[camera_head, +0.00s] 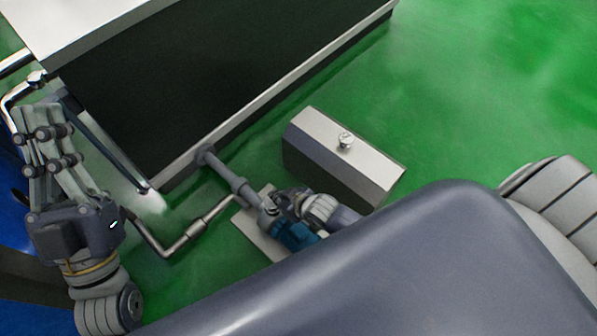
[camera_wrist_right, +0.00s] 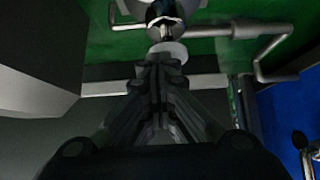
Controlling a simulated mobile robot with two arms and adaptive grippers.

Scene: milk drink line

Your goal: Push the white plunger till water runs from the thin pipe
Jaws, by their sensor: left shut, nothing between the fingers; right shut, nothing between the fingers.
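The white plunger (camera_wrist_right: 170,50) is a small pale disc on a short metal stem at the top of the right wrist view. My right gripper (camera_wrist_right: 165,62) is shut and empty, with its fingertips right at the disc; they seem to touch it. How far the plunger is pressed cannot be told. My left gripper (camera_head: 36,112) is shut and empty at the left, apart from the pump. A bent shiny pipe (camera_head: 12,97) passes beside it; whether this is the thin pipe is unclear. No running water is clearly visible.
A pump with a blue motor (camera_head: 293,236) stands on a floor plate, joined to a grey elbow pipe (camera_head: 172,249). A grey metal box (camera_head: 345,155) is beside it. A long dark tank (camera_head: 200,80) fills the upper left. Green floor is free at upper right.

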